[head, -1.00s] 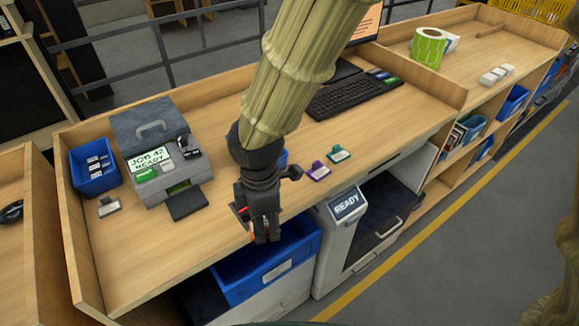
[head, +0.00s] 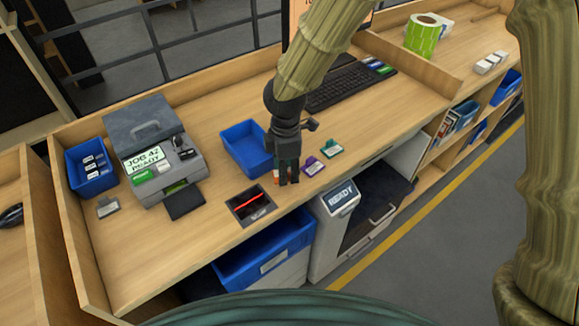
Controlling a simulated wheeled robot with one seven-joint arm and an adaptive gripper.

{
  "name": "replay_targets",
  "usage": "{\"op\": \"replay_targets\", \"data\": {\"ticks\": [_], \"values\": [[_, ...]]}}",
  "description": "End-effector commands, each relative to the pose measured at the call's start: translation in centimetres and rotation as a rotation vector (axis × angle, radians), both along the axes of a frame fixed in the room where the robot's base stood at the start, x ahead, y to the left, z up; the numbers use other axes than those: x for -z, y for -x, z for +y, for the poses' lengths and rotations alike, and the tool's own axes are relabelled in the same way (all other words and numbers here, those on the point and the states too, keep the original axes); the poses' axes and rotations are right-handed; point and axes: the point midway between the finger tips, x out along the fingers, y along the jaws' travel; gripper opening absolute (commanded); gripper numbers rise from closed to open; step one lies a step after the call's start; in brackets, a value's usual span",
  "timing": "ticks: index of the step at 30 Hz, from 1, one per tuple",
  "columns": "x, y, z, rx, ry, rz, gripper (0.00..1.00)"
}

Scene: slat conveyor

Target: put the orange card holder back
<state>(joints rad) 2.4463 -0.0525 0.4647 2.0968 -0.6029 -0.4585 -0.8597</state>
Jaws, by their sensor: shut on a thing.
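My gripper (head: 288,179) points down at the desk's front part, shut on the orange card holder. Only a small orange piece of the orange card holder (head: 276,177) shows at the fingers' left side; the rest is hidden by the fingers. I cannot tell whether it touches the desk. Right beside the gripper, to its right, a purple card holder (head: 313,166) lies on the desk. A teal card holder (head: 332,149) lies farther right and a little farther back.
An empty blue tray (head: 229,133) stands behind and left of my gripper. A dark scanner plate (head: 236,198) with a red line is set in the desk at the left. A printer (head: 181,170), a blue bin (head: 72,167) and a grey card holder (head: 107,208) are farther left. A keyboard (head: 338,87) is behind.

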Motion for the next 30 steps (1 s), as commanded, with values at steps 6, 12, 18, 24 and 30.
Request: {"op": "replay_targets", "data": {"ticks": [6,12,18,24,30], "values": [[0.1,-1.0,-0.5,0.003,0.000,0.000,0.17],[0.8,-1.9,-1.0,0.001,0.002,0.004,0.17],[3.1,-1.9,-1.0,0.001,0.002,0.003,0.17],[3.8,-2.0,-1.0,0.002,0.000,0.000,0.17],[3.9,-2.0,-1.0,0.002,0.000,0.001,0.17]]}}
